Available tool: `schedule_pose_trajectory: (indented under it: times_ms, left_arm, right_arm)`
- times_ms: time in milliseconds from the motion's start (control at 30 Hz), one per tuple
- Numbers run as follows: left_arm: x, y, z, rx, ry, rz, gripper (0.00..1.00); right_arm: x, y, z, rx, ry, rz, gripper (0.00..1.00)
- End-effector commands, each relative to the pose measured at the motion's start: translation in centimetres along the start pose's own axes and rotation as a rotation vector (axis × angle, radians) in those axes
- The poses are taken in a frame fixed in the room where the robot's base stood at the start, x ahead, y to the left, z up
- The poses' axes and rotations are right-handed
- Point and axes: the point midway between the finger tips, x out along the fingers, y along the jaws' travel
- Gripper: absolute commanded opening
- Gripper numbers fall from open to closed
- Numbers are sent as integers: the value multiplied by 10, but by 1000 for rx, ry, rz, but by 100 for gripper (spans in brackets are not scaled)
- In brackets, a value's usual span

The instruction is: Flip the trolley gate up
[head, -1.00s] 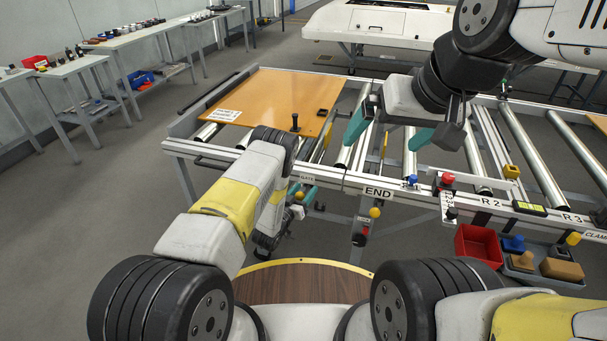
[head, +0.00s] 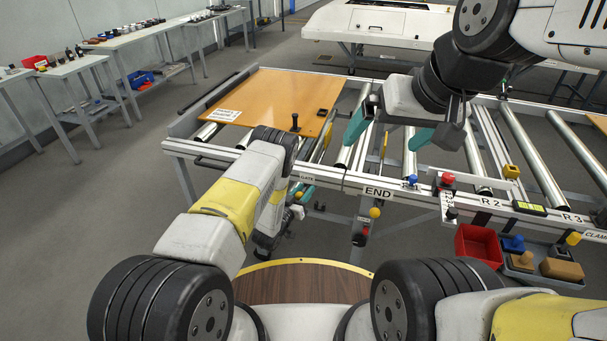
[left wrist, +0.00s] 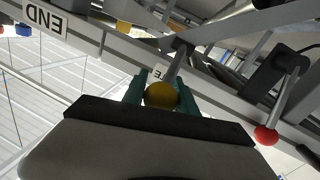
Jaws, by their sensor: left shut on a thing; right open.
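My left gripper (head: 302,194) is at the front rail, below the small label reading GATE (head: 306,177). In the left wrist view its teal fingers (left wrist: 161,92) are shut on a yellow ball knob (left wrist: 161,96), whose metal rod runs up to the rail. The knob is largely hidden by the gripper in the head view. I cannot make out the gate itself clearly behind my arm. My right gripper (head: 390,128) is open and empty above the rollers, with its teal fingers wide apart.
An orange board (head: 270,100) lies on the left part of the frame, with a black knob on it. The END label (head: 378,193) and another yellow knob (head: 375,212) are right of my left gripper. A red-knobbed lever (left wrist: 266,134) shows beside it. A red bin (head: 478,246) hangs in front.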

Motion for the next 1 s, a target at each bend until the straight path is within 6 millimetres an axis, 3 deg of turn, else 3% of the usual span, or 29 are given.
schedule_pose_trajectory:
  times_ms: [767,1000]
  left_arm:
    - [0,0,1,0,-1,-1,0]
    - [-3,-5,20,-4,-7,-4,0]
  right_arm:
    - [0,0,0,0,0,0,100]
    - [0,0,0,0,1,0,100]
